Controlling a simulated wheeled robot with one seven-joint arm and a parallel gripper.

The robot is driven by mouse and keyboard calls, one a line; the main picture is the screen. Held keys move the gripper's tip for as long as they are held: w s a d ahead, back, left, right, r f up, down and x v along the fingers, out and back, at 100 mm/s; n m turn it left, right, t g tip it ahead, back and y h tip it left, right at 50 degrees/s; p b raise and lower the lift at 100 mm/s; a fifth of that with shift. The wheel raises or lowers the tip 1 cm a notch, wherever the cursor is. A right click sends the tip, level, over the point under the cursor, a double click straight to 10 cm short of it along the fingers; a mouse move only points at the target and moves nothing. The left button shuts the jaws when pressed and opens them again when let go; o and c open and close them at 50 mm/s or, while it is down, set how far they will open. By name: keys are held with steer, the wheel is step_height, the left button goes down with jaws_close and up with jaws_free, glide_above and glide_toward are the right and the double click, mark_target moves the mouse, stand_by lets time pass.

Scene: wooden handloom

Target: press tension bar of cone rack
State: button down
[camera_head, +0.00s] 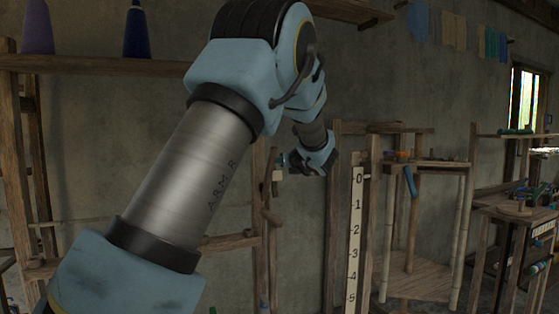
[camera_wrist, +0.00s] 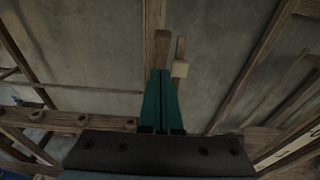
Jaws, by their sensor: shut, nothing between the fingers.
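The cone rack is a wooden frame with a top shelf (camera_head: 100,65) bearing a purple cone (camera_head: 38,27) and a dark blue cone (camera_head: 137,30). A short wooden bar (camera_wrist: 162,48) stands just beyond my fingertips in the wrist view; it looks like the tension bar, but I cannot be sure. Beside it is a thinner wooden piece with a pale block (camera_wrist: 180,69). My gripper (camera_wrist: 161,71) has teal fingers shut together, empty, pointing at the bar. I cannot tell if they touch it. My arm hides much of the rack in the head view.
A white numbered scale (camera_head: 355,235) stands on a post right of my gripper. Farther right are a wooden stand (camera_head: 425,275) and a bench (camera_head: 515,210) with small items. Coloured cloth swatches (camera_head: 455,30) hang on the wall. A wooden rail (camera_wrist: 70,120) crosses the wrist view's lower left.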

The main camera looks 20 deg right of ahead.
steer(key=s+d+r+b, duration=0.1)
steer(key=s+r+b, duration=0.1)
steer(key=s+r, duration=0.4)
steer(key=shift+s+r, duration=0.25)
steer(key=shift+r, duration=0.4)
